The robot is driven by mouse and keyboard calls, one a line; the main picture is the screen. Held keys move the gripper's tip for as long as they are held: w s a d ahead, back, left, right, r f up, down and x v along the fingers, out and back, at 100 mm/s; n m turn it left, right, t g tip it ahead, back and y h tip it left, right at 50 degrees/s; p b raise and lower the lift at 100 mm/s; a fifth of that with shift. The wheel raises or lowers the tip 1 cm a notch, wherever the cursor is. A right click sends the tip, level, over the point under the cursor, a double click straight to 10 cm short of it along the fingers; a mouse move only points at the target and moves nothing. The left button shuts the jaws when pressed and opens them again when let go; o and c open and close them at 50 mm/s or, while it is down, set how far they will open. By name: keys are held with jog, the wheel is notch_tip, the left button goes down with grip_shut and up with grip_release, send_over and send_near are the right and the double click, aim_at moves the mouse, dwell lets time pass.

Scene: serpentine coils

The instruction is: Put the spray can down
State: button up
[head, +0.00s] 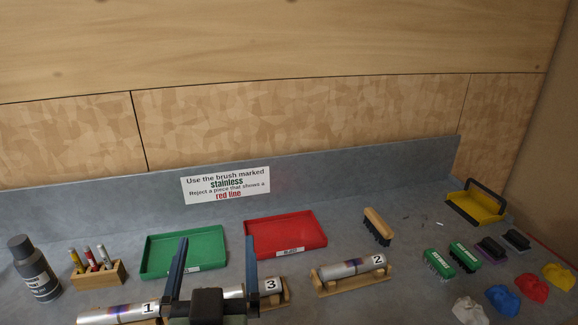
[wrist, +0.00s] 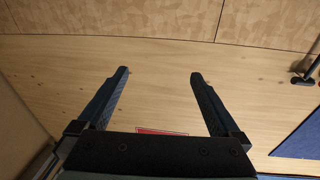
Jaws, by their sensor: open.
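The spray can (head: 36,270), dark grey with a rounded cap and pale print, stands upright on the grey bench at the far left in the head view. My gripper (head: 216,243) is in the lower middle of that view, to the right of the can and well apart from it. Its two blue fingers are spread wide with nothing between them. The wrist view also shows the gripper (wrist: 160,75) open and empty against a wooden surface. The can is not in the wrist view.
A wooden block with markers (head: 99,275) stands beside the can. A green tray (head: 185,250) and a red tray (head: 286,235) lie behind my gripper. Numbered metal tubes, 1 (head: 118,314), 3 and 2 (head: 352,268), rest along the front. Brushes and coloured lumps crowd the right.

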jog(key=s+d+r+t+h, duration=0.1)
jog(key=s+d+r+t, duration=0.2)
jog(key=r, duration=0.8)
jog(key=s+d+r+t, duration=0.3)
jog(key=d+r, duration=0.1)
jog(key=r, duration=0.7)
jog(key=s+d+r+m+t+h, duration=0.1)
jog(key=s+d+r+t, duration=0.1)
jog(key=r, duration=0.8)
jog(key=shift+s+d+r+t+h, duration=0.35)
jog(key=shift+s+d, duration=0.35)
jog(key=shift+s, duration=0.25)
